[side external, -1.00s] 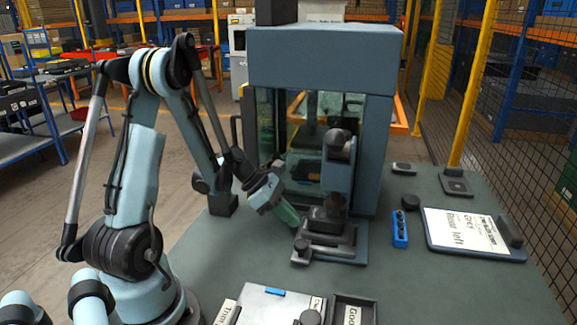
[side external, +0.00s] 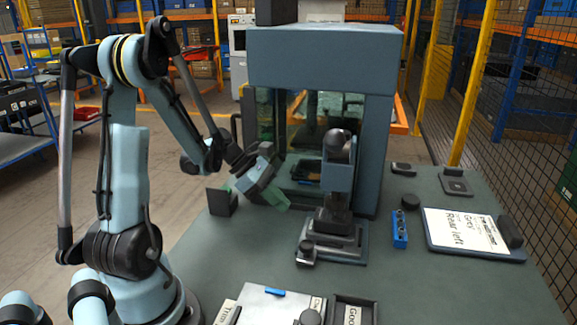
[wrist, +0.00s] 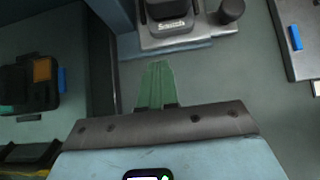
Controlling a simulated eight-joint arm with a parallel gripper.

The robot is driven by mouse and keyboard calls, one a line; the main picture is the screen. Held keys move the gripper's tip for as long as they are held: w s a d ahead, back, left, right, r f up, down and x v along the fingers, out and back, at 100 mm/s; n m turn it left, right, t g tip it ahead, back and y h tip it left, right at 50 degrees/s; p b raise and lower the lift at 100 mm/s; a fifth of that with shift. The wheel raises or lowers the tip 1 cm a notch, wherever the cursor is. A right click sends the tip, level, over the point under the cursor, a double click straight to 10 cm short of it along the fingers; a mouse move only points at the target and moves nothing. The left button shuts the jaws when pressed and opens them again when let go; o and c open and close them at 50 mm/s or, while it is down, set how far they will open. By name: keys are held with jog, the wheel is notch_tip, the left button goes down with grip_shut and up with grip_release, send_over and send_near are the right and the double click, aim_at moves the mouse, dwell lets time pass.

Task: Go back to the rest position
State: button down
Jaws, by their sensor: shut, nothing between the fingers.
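My gripper (side external: 279,202) is in the air at the left front of the blue-grey machine cabinet. Its green fingers are together with nothing between them, and the closed fingers also show in the wrist view (wrist: 156,84). It is apart from the grey fixture (side external: 334,243), which stands on the table to its right. In the wrist view the fixture (wrist: 175,36) lies beyond the fingertips.
The machine cabinet (side external: 320,58) stands behind the gripper. A dark block (side external: 222,202) sits at the table's left edge. A blue part (side external: 400,230) and a labelled tray (side external: 476,257) lie at right. A fence (side external: 545,150) closes the right side.

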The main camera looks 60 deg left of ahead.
jog(key=s+d+r+m+y, duration=0.1)
jog(key=d+r+m+y, duration=0.2)
jog(key=d+m, duration=0.4)
jog(key=s+d+r+m+y, duration=0.2)
jog(key=d+r+m, duration=0.3)
jog(key=m, duration=1.5)
jog(key=d+y, duration=0.1)
jog(key=d, duration=0.1)
jog(key=shift+s+d+r+t, duration=0.15)
jog(key=shift+d+r+t, duration=0.15)
jog(key=shift+t, duration=0.1)
